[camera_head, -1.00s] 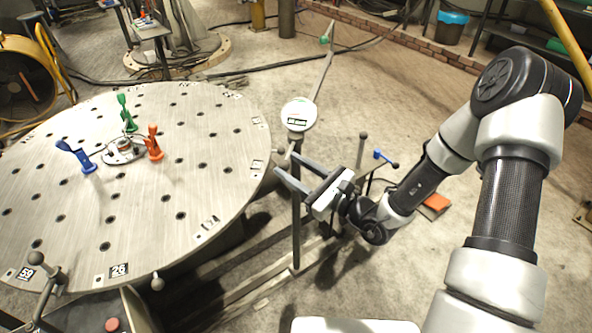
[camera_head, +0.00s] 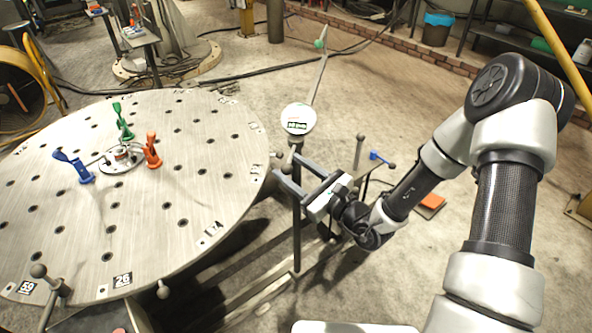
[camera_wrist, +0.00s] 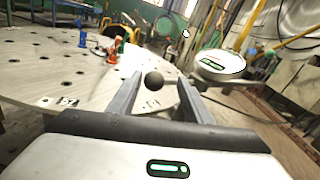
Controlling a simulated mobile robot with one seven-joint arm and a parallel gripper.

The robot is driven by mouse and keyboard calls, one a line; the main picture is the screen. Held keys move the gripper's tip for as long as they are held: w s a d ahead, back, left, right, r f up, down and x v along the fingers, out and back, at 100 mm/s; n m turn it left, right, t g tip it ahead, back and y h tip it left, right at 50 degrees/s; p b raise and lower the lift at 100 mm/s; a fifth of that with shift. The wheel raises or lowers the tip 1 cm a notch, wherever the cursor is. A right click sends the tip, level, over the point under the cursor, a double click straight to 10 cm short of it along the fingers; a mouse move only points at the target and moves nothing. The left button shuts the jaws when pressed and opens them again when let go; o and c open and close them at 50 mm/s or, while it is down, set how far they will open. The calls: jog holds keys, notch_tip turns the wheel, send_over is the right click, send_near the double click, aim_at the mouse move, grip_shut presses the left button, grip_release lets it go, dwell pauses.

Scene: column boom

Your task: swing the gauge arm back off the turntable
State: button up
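The turntable (camera_head: 205,200) is a large round metal plate with holes, at the left in the head view. The gauge arm (camera_head: 318,78) is a thin bar with a green tip (camera_head: 320,43). It runs from a round white gauge head (camera_head: 297,113) on a dark post (camera_head: 297,235) beside the rim, away over the floor, clear of the plate in the picture. My gripper (camera_head: 288,166) is open at the post, below the gauge head. In the wrist view a dark ball knob (camera_wrist: 153,80) shows between its spread fingers; I cannot tell whether they touch it.
Blue (camera_head: 76,167), green (camera_head: 121,122) and orange (camera_head: 152,151) clamps stand around the turntable's centre. Another ball-topped post (camera_head: 360,150) and a blue-headed lever (camera_head: 378,157) stand right of my gripper. Cables cross the floor behind. Floor at the right is mostly open.

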jog(key=shift+a+r+y, duration=0.25)
jog(key=shift+a+y, duration=0.05)
jog(key=shift+a, duration=0.65)
jog(key=shift+s+d+f, duration=0.1)
jog(key=shift+s+d, duration=0.1)
jog(key=shift+d, duration=0.05)
jog(key=v, duration=1.7)
jog(key=shift+d+r+p, duration=0.2)
jog(key=shift+d+p, duration=0.1)
jog(key=shift+d, duration=0.3)
jog(key=shift+w, duration=0.15)
